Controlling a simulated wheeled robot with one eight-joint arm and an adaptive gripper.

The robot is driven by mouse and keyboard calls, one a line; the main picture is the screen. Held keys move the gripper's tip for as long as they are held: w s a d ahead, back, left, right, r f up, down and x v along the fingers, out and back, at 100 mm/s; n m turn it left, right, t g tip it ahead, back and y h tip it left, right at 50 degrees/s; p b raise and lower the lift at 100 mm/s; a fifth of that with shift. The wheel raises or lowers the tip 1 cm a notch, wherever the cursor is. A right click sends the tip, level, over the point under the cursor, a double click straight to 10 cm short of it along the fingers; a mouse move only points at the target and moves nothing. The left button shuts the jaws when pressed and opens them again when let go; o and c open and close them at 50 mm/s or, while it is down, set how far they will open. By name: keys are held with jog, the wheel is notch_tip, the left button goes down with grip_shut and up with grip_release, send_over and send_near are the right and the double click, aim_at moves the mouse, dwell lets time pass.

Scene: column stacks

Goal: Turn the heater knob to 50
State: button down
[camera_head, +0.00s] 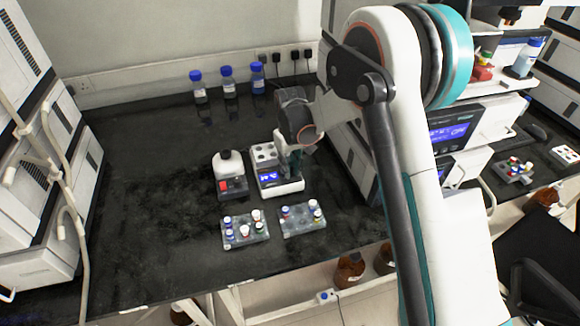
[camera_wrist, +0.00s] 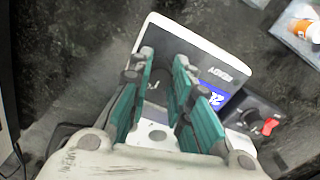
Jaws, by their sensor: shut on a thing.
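The heater (camera_head: 283,188) is a white box on the black bench, with a blue display (camera_head: 267,179) on its front. It also shows in the wrist view (camera_wrist: 216,50), where part of the display (camera_wrist: 211,95) is covered by a finger and its reading is not clear. My gripper (camera_head: 291,164) is down over the right part of the heater's front. In the wrist view its teal fingers (camera_wrist: 165,62) are closed around the heater knob, which is mostly hidden between them.
Two racks of capped vials, left (camera_head: 246,238) and right (camera_head: 305,227), lie in front. Several blue-capped bottles (camera_head: 228,82) stand along the back wall.

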jog(key=m, duration=0.5)
jog(key=shift+m, duration=0.3)
jog(key=m, duration=0.5)
jog(key=shift+m, duration=0.3)
jog(key=c, duration=1.4)
grip_release()
jog(key=shift+c, duration=0.2)
notch_tip(320, 180, up, 12)
